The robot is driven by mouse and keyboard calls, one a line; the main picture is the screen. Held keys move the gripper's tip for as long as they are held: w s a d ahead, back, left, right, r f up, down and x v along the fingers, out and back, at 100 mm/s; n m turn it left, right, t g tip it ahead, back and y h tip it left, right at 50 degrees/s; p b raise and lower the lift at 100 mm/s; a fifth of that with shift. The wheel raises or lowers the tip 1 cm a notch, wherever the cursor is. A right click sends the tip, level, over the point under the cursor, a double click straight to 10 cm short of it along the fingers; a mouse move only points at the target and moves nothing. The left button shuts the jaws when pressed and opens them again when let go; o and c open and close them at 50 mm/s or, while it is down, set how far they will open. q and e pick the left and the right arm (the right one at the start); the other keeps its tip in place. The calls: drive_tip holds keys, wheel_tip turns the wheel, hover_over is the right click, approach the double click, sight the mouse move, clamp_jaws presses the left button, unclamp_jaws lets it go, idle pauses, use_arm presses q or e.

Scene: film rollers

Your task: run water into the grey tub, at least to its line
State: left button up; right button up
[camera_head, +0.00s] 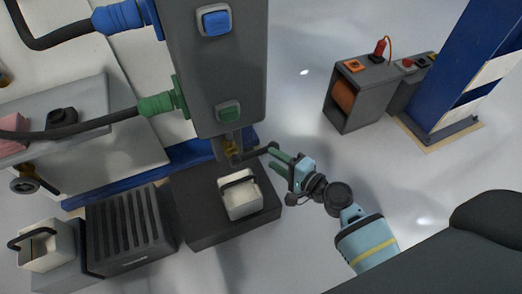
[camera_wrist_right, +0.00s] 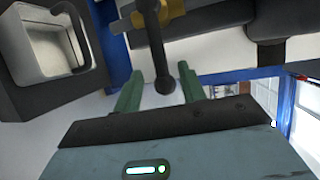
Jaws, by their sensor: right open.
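A pale grey tub (camera_head: 241,207) with a dark handle stands on a dark block below the tall grey unit; it also shows in the right wrist view (camera_wrist_right: 18,42). I cannot make out its line or any water in it. A brass tap (camera_head: 230,150) hangs under the unit, with a dark lever ending in a round knob (camera_wrist_right: 165,85). My right gripper (camera_head: 274,160) is open at the lever's end. In the right wrist view its green fingers (camera_wrist_right: 160,90) lie on either side of the knob, with gaps visible. My left gripper is out of view.
A second pale tub (camera_head: 46,250) with a dark handle stands at the lower left, beside a slatted dark box (camera_head: 128,232). The unit (camera_head: 220,70) carries a blue and a green button and hoses. Clear floor lies right, before a grey cabinet (camera_head: 375,95) and blue post.

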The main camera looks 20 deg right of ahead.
sight(264, 153)
drive_tip(key=b+x, duration=0.1)
drive_tip(key=x, duration=0.5)
drive_tip(key=shift+f, duration=0.1)
clamp_jaws()
